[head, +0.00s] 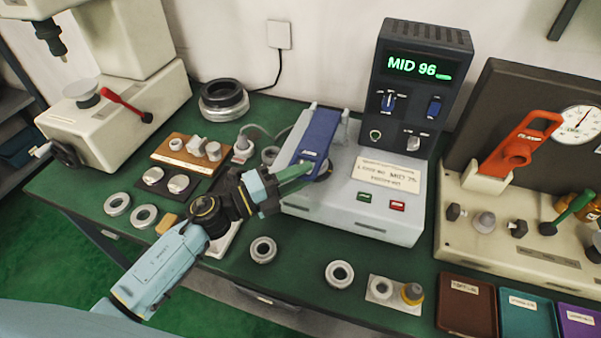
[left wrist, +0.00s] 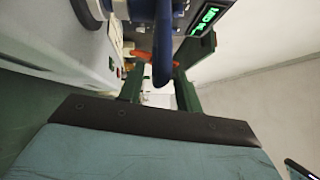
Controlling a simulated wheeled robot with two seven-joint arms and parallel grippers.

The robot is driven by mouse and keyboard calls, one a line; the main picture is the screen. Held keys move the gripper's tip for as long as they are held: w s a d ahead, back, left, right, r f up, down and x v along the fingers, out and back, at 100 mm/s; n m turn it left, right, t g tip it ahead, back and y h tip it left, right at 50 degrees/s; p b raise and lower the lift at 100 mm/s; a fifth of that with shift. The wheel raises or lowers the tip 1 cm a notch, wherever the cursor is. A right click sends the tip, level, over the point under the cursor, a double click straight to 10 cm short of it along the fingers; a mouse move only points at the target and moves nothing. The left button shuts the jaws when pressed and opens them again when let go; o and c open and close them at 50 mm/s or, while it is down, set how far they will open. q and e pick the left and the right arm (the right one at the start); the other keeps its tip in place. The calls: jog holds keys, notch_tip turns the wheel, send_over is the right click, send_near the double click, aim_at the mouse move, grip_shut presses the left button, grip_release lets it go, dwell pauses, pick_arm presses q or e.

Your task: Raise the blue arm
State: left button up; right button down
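The blue arm (head: 320,132) is a flat blue lever on the pale grey machine (head: 365,205) at mid table. It slants, and its lower end is partly hidden by my left gripper (head: 300,172). In the left wrist view the blue arm (left wrist: 163,45) appears as a rounded bar reaching down between the two green fingers of my left gripper (left wrist: 160,90). A gap shows beside the bar on the left, so the fingers look open around it. Contact on the right side cannot be told. My right gripper is not in view.
A dark display unit (head: 420,85) reading "MID 96" stands behind the machine. A red lever (head: 520,145) and dial gauge (head: 579,125) stand at right. Loose rings (head: 339,273) and coloured trays (head: 468,305) lie along the front. A cream press (head: 125,105) stands at left.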

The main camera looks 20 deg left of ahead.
pick_arm(q)
jog(key=shift+w+d, duration=0.15)
grip_shut()
jog(key=shift+r, duration=0.1)
